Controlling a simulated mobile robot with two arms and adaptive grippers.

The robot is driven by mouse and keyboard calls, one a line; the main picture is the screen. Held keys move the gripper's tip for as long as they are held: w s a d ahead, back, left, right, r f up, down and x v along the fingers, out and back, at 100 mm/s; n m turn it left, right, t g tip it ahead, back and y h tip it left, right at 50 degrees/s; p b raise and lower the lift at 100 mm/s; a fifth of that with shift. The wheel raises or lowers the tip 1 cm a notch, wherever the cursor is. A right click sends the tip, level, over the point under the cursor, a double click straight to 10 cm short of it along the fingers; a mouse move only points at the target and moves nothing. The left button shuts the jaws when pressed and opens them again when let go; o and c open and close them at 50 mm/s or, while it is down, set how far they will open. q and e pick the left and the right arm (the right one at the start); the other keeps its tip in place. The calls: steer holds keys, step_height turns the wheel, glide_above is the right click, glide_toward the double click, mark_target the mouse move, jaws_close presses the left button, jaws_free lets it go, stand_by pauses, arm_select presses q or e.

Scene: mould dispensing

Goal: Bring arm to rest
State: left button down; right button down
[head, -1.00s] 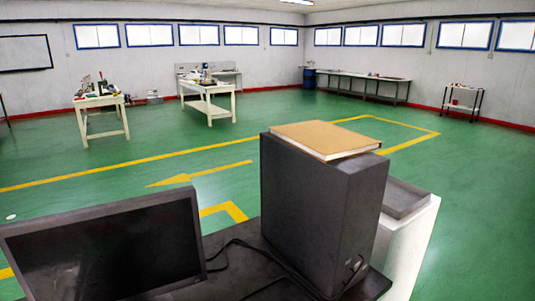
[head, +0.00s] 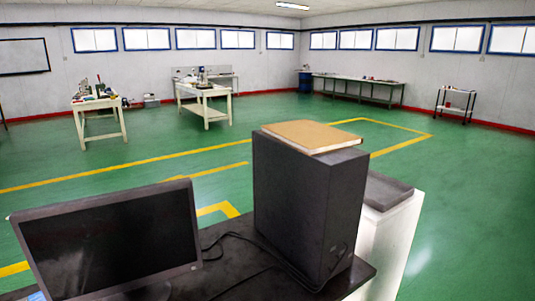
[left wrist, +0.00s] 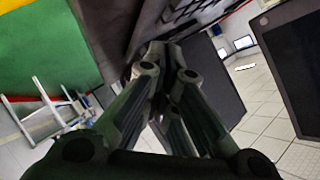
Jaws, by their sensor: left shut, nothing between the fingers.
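My left gripper (left wrist: 165,62) shows in the left wrist view, its dark fingers together and nothing held between them. Dark surfaces lie close around and beyond its fingertips; I cannot tell whether it touches any of them. Neither gripper nor arm shows in the head view. My right gripper is in neither view.
In the head view, a monitor (head: 110,240) and a black computer tower (head: 300,205) stand on a dark desk (head: 225,277) close in front. A brown book (head: 314,136) lies on the tower. White worktables (head: 100,104) stand farther back. The green floor (head: 480,200) at right is open.

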arm_select(q)
steer(key=s+a+n+g+y, duration=0.1)
steer(key=s+a+n+g, duration=0.2)
steer(key=s, duration=0.6)
steer(key=s+a+n+g+y, duration=0.1)
steer(key=s+n+g+y, duration=0.2)
steer(key=s, duration=0.5)
steer(key=s+a+n+g, duration=0.2)
steer(key=s+n, duration=0.3)
steer(key=s, duration=0.4)
step_height(320, 180, down, 27)
steer(key=s+g, duration=0.2)
steer(key=s+a+f+g, duration=0.1)
steer(key=s+a+f, duration=0.1)
steer(key=s+f, duration=1.3)
steer(key=shift+s+a+f+m, duration=0.15)
steer(key=shift+s+a+m, duration=0.2)
steer(key=shift+s, duration=0.4)
